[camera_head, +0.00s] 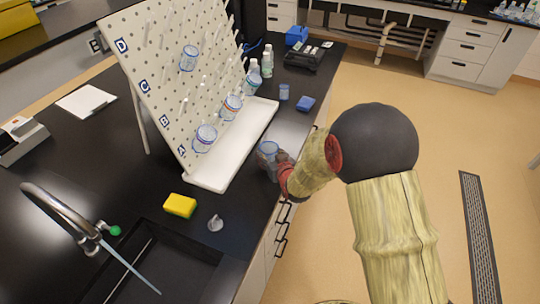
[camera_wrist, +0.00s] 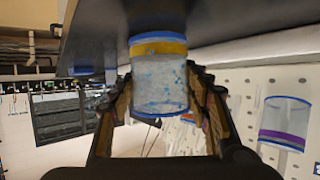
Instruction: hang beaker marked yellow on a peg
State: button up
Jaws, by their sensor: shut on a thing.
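My gripper (camera_head: 284,170) is shut on a clear beaker (camera_head: 269,148) with a blue rim, at the counter's right edge and to the right of the pegboard's white tray. In the wrist view, the fingers (camera_wrist: 163,95) are on both sides of this beaker (camera_wrist: 160,88), and a yellow band shows near one end. The white pegboard (camera_head: 170,70) leans on the counter, with rows of pegs marked by letters. Several beakers hang on it, among them one low down (camera_head: 205,138) and one high up (camera_head: 188,58). A purple-banded beaker (camera_wrist: 285,125) is at right in the wrist view.
The white tray (camera_head: 215,182) runs along the board's foot. A small beaker (camera_head: 284,92) and a blue item (camera_head: 305,103) stand beyond my gripper. A yellow sponge (camera_head: 180,205), a sink (camera_head: 150,260) and a tap (camera_head: 62,215) are in front.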

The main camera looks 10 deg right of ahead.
jog(key=shift+f, duration=0.2)
jog(key=o, duration=1.1)
